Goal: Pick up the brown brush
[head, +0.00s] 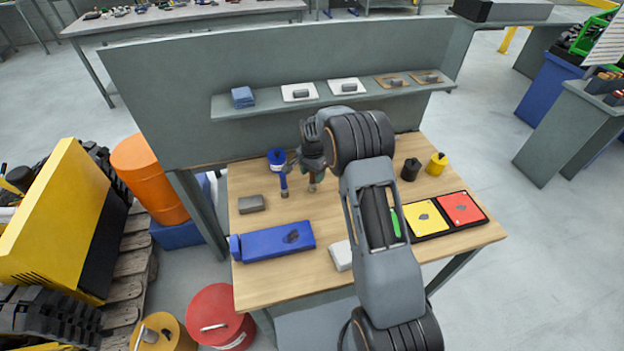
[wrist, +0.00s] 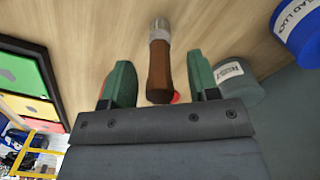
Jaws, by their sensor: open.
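The brown brush (wrist: 159,68) lies between my gripper's two green fingers in the wrist view. Its brown handle points toward the palm, and its grey ferrule and pale tip point away. My gripper (wrist: 160,62) is open, with a gap on each side of the handle. In the head view my gripper (head: 312,168) is over the back middle of the wooden table, and only the lower end of the brush (head: 312,187) shows below it. A small red spot shows by the handle's end in the wrist view.
Beside the brush are a blue-handled tool (head: 283,182) and a blue tin (head: 277,156). A grey labelled tin (wrist: 232,80) is close right of my fingers. A grey block (head: 251,204), blue case (head: 275,242), and yellow and red tray (head: 460,232) also occupy the table. A panel closes its back.

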